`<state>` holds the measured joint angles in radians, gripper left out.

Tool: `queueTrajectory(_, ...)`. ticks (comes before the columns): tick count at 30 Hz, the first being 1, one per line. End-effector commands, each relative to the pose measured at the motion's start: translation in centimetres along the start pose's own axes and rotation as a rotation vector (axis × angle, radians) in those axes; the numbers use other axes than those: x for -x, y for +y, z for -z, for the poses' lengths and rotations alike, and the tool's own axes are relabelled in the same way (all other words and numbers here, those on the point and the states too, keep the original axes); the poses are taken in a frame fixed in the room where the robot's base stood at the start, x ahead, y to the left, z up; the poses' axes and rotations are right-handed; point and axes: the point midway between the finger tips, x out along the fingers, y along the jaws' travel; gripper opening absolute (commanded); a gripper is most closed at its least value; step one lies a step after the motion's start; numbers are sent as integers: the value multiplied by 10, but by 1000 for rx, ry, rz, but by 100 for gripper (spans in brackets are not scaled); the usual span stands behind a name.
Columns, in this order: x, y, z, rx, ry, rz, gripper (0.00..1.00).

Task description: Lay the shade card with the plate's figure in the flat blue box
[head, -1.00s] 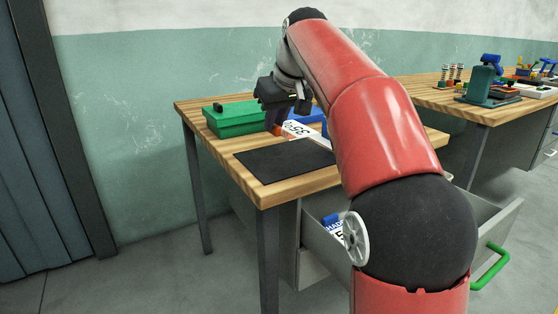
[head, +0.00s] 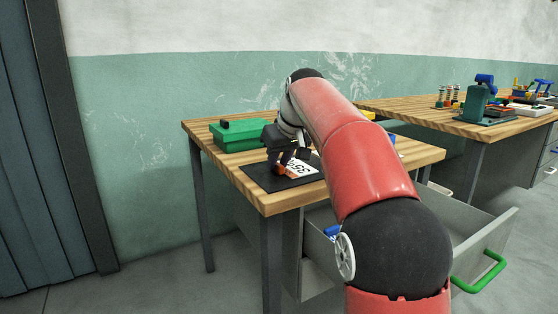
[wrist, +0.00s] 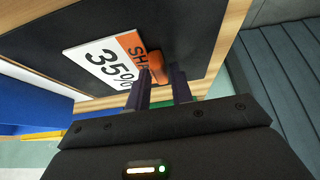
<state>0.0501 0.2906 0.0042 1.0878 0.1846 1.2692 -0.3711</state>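A white shade card (head: 303,168) marked "35%" has an orange strip and an orange tab. It is over the black mat (head: 262,182) on the near table; I cannot tell whether it touches the mat. The card also shows in the wrist view (wrist: 95,62). My gripper (wrist: 162,72) has its fingers on either side of the orange tab and looks shut on it; the head view shows it at the mat (head: 287,165). A blue surface (wrist: 28,95), probably the flat blue box, is at the wrist view's left; my arm mostly hides it in the head view. I cannot make out the plate.
A green box (head: 238,136) with a dark handle stands at the table's back left. An open grey drawer (head: 470,235) with a green handle juts out below, a blue item (head: 332,231) inside. A second table (head: 510,130) at right holds a green device and other items.

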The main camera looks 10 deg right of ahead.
Motion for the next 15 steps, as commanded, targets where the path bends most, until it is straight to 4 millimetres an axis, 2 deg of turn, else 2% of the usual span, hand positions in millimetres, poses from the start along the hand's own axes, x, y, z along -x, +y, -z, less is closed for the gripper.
queueTrajectory(1, 0, 0, 0, 0, 0, 0, 29)
queueTrajectory(3, 0, 0, 0, 0, 0, 0, 35)
queueTrajectory(11, 2, 0, 1, 0, 1, 0, 35)
queueTrajectory(15, 13, 0, 3, 0, 4, -1, 35)
